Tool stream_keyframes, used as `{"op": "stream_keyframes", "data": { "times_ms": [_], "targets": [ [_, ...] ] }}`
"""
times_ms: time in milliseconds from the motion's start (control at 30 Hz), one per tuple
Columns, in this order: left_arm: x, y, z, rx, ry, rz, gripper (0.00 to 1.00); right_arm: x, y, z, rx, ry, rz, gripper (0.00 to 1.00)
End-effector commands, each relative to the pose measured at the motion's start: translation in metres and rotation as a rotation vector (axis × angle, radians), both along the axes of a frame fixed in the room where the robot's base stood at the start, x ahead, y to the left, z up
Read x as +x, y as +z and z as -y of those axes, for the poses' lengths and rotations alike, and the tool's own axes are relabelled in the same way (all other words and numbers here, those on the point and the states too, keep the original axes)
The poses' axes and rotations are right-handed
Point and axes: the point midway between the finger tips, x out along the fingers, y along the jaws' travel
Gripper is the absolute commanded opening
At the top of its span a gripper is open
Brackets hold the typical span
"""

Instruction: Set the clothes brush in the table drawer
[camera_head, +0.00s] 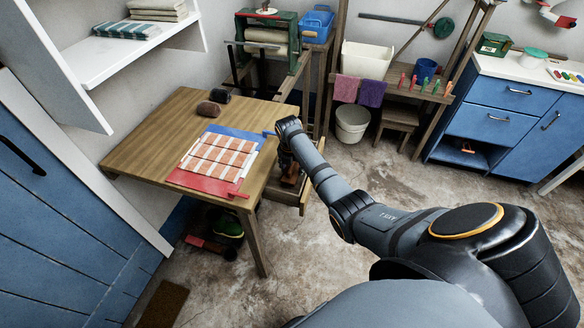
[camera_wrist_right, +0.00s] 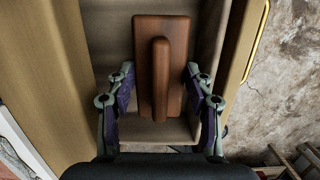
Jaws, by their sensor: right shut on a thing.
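The clothes brush (camera_wrist_right: 174,45) is a reddish-brown wooden block with a raised grip ridge along its middle, seen from above in the right wrist view. My right gripper (camera_wrist_right: 161,78) is shut on it, with a finger on each side. The brush is over or within the open table drawer (camera_wrist_right: 178,133); I cannot tell whether it touches the drawer floor. In the head view the drawer (camera_head: 303,194) sticks out from the table's right side, and my right gripper (camera_head: 287,165) reaches down into it, mostly hidden by my arm. My left gripper is not in view.
A mangle (camera_head: 268,40) stands behind. A white bucket (camera_head: 352,122) and a blue cabinet (camera_head: 500,122) stand to the right. The stone floor ahead is clear.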

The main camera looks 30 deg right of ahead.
Motion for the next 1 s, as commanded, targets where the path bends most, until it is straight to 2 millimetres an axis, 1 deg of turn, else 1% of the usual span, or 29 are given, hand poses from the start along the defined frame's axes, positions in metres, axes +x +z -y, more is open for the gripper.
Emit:
{"op": "stream_keyframes", "data": {
  "times_ms": [300,400,433,500,800,867,967,1000],
  "targets": [
    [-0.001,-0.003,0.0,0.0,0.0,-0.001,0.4,0.0,-0.01,0.0,0.0,0.0,-0.001,0.23],
    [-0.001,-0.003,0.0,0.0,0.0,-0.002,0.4,0.0,-0.01,0.0,0.0,0.0,0.0,0.23],
    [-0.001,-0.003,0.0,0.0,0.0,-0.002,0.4,0.0,-0.01,0.0,0.0,0.0,0.0,0.55],
    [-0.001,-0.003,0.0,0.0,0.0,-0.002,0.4,0.0,-0.01,0.0,0.0,0.0,0.0,0.62],
    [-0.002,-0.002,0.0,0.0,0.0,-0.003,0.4,0.0,-0.008,0.0,0.0,0.0,0.0,0.62],
    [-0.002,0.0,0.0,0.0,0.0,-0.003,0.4,0.0,-0.003,0.0,0.0,0.0,0.0,0.62],
    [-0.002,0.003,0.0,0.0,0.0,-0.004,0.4,0.0,0.015,-0.001,0.0,0.0,0.004,0.62],
    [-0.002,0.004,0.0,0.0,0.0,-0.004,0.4,-0.001,0.025,-0.002,0.0,0.001,0.004,0.62]
  ]
}}
